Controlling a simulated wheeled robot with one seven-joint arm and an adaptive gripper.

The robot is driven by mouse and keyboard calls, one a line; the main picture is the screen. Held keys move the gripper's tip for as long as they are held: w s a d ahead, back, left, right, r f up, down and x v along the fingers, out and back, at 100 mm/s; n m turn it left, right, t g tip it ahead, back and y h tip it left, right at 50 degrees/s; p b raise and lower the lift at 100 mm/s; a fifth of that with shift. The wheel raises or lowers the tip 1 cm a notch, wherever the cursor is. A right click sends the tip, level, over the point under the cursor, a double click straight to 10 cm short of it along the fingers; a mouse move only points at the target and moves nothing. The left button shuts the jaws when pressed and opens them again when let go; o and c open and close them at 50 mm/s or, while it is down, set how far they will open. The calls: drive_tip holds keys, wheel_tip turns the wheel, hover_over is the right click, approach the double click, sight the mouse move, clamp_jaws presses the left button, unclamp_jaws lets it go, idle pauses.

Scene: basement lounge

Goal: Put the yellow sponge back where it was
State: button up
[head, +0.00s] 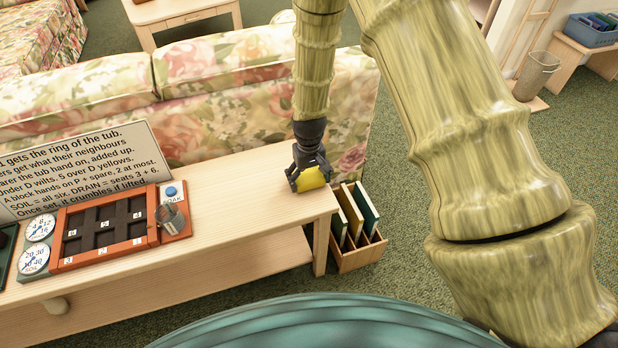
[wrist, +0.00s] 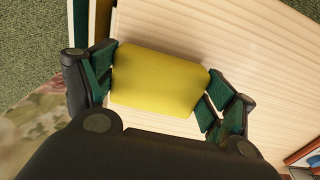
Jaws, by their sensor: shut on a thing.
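The yellow sponge (head: 311,179) is between the fingers of my gripper (head: 308,176), over the right end of the wooden console table (head: 240,180). In the wrist view the sponge (wrist: 160,78) fills the gap between the green-padded fingers of my gripper (wrist: 158,88). The pads touch it on both sides. Pale wood shows below and beyond the sponge. I cannot tell whether its underside touches the tabletop.
An orange board with dark slots (head: 103,228), a clear cup (head: 172,218) and a text sign (head: 85,165) stand left on the table. A wooden rack of books (head: 358,250) stands on the floor beyond its right end. A floral sofa (head: 215,90) is behind. The tabletop between board and gripper is clear.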

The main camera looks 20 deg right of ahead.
sight(309, 178)
drive_tip(key=shift+f, duration=0.15)
drive_tip(key=o, duration=0.8)
wheel_tip(309, 178, up, 12)
drive_tip(key=shift+r+p, duration=0.2)
drive_tip(key=shift+p, duration=0.1)
idle(0.4)
drive_tip(key=s+f+p, duration=0.1)
drive_tip(key=s+f, duration=0.1)
drive_tip(key=s+d+f+p, duration=0.1)
drive_tip(key=s+f, duration=0.1)
drive_tip(key=s+f+p, duration=0.1)
drive_tip(key=s+f, duration=0.2)
drive_tip(key=shift+d+f, duration=0.1)
drive_tip(key=shift+d, duration=0.05)
drive_tip(key=shift+m, duration=0.4)
drive_tip(key=s+f+p, duration=0.2)
drive_tip(key=s, duration=0.7)
drive_tip(key=s+d+f+p, duration=0.1)
drive_tip(key=s+f+p, duration=0.1)
drive_tip(key=s, duration=0.7)
drive_tip(key=s+d+f+p, duration=0.1)
drive_tip(key=s+f+p, duration=0.1)
drive_tip(key=s, duration=0.8)
drive_tip(key=shift+f+p, duration=0.4)
drive_tip(key=shift+f, duration=0.45)
